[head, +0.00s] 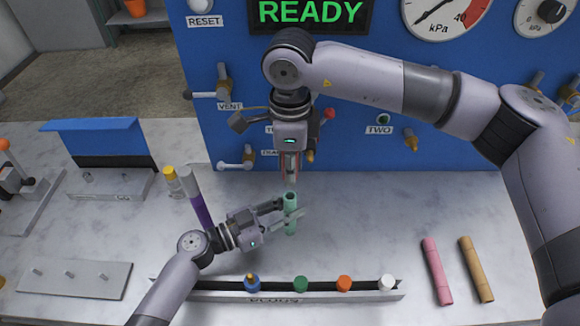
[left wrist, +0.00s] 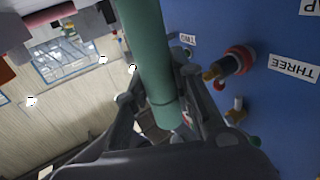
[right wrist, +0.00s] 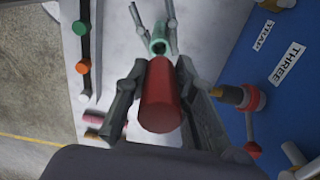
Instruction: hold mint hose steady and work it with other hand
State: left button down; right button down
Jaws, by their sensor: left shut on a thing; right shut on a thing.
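The mint hose (head: 290,228) is a short green tube standing roughly upright above the marble worktop, its open end facing up. My left gripper (head: 290,211) is shut around it from the left; in the left wrist view the hose (left wrist: 147,60) runs between the fingers. My right gripper (head: 291,178) points down just above the hose and is shut on a red cylinder (right wrist: 160,95). In the right wrist view the open mint end (right wrist: 158,46) lies beyond the red cylinder. I cannot tell whether they touch. The fingers mostly hide the cylinder in the head view.
A blue panel (head: 225,135) with labelled valves stands behind. A rail (head: 320,296) with several coloured caps runs along the front. A pink tube (head: 437,270) and a tan tube (head: 476,268) lie at right. A purple tube (head: 197,203) stands left of my left gripper.

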jog(key=shift+r, duration=0.1)
jog(key=shift+r, duration=1.4)
pick_arm(q)
jog(key=c, duration=1.3)
grip_release()
